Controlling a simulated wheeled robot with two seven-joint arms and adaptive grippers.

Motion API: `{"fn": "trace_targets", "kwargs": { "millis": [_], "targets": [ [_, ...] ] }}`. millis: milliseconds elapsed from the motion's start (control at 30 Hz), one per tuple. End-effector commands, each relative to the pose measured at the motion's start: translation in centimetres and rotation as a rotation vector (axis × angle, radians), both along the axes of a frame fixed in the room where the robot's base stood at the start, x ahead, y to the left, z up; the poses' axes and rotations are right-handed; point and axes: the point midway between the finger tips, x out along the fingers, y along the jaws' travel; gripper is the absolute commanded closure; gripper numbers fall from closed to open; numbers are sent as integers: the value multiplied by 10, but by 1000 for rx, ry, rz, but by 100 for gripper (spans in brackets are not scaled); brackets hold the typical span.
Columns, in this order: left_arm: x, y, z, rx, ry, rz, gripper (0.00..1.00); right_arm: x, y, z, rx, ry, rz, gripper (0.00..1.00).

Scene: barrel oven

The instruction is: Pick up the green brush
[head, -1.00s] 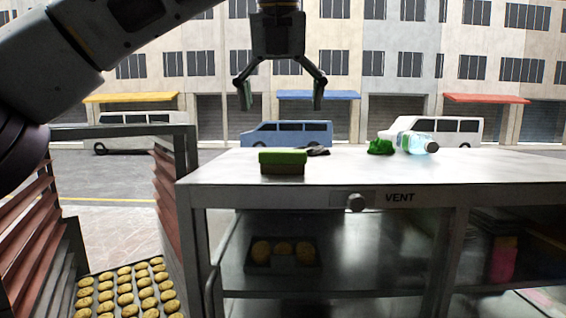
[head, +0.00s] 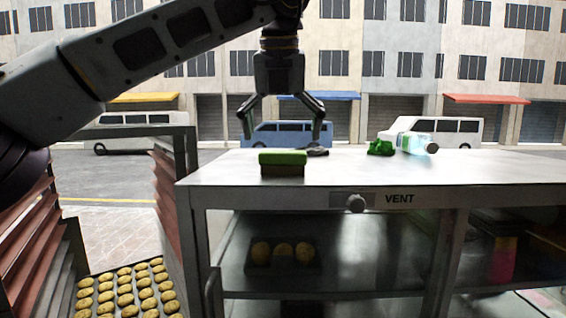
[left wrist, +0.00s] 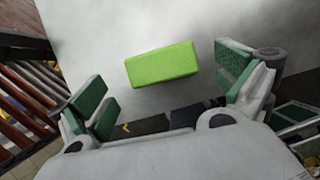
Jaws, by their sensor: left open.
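The green brush (head: 283,163) is a block with a bright green top and a brown lower part. It lies on the oven's pale top (head: 400,173), close to the front left edge. My left gripper (head: 283,143) is open and points down above the oven top, with nothing between its fingers. In the left wrist view the green brush (left wrist: 162,64) shows beyond the gap between the open fingers (left wrist: 163,96), apart from both. My right gripper is in no view.
A dark object (head: 317,151) lies right behind the brush. A crumpled green item (head: 380,147) and a clear bottle (head: 416,144) lie farther right. The front right top is clear. A tray of buns (head: 125,292) stands at lower left.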

Motion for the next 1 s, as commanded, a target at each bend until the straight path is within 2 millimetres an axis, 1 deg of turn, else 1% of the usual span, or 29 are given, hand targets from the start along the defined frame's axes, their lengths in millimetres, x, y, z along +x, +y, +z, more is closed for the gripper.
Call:
{"fn": "trace_targets", "kwargs": {
  "millis": [167,433,600,1000],
  "targets": [
    [4,0,-10,1,2,0,0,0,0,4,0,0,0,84],
    [13,-1,-34,1,2,0,0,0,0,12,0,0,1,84],
    [17,-2,-44,0,0,1,0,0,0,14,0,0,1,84],
    [18,-2,-46,0,0,0,0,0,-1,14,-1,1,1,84]
  ]
}}
